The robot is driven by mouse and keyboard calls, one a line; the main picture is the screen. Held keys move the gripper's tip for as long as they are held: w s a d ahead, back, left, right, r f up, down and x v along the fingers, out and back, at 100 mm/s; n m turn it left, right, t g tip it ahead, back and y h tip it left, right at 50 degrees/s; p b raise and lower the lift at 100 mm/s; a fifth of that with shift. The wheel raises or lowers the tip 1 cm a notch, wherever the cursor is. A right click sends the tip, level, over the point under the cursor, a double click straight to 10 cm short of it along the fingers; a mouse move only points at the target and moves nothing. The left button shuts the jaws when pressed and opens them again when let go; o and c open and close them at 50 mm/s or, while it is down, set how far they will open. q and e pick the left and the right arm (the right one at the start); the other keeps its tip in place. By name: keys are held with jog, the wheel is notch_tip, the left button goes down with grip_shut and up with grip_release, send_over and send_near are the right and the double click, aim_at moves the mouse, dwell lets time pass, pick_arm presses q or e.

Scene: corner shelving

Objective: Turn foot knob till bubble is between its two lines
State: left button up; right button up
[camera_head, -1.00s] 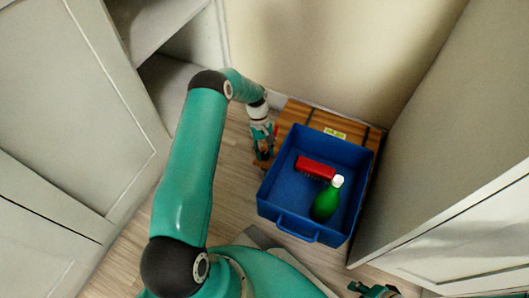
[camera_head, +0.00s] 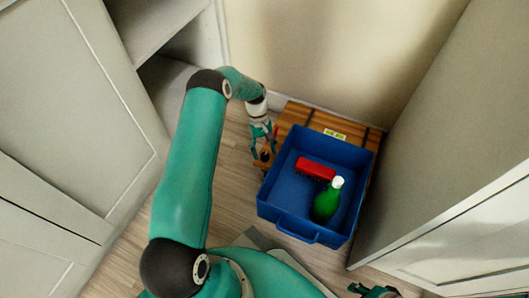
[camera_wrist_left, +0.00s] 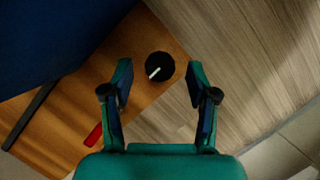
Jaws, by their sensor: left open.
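The foot knob (camera_wrist_left: 160,66), round and black with a white mark, stands at a corner of the wooden platform (camera_wrist_left: 75,105). In the head view the knob (camera_head: 265,156) is small and dark. My left gripper (camera_wrist_left: 161,72) is open, with one finger either side of the knob in the wrist view; I see no contact. In the head view my left gripper (camera_head: 263,146) is just above that corner. The bubble level (camera_head: 334,133) is a small yellow-green patch on the platform; its bubble and lines are too small to read. My right gripper (camera_head: 373,291) is partly cut off at the bottom edge.
A blue crate (camera_head: 312,236) stands on the platform close beside the knob, holding a red brush (camera_head: 315,169) and a green bottle (camera_head: 326,202). A red piece (camera_wrist_left: 94,136) shows by the platform's edge. Cabinets flank both sides; bare floor (camera_head: 232,185) lies left of the crate.

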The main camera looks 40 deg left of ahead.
pick_arm(q)
jog(key=v, duration=1)
jog(key=shift+r, duration=0.3)
jog(key=shift+a, duration=0.1)
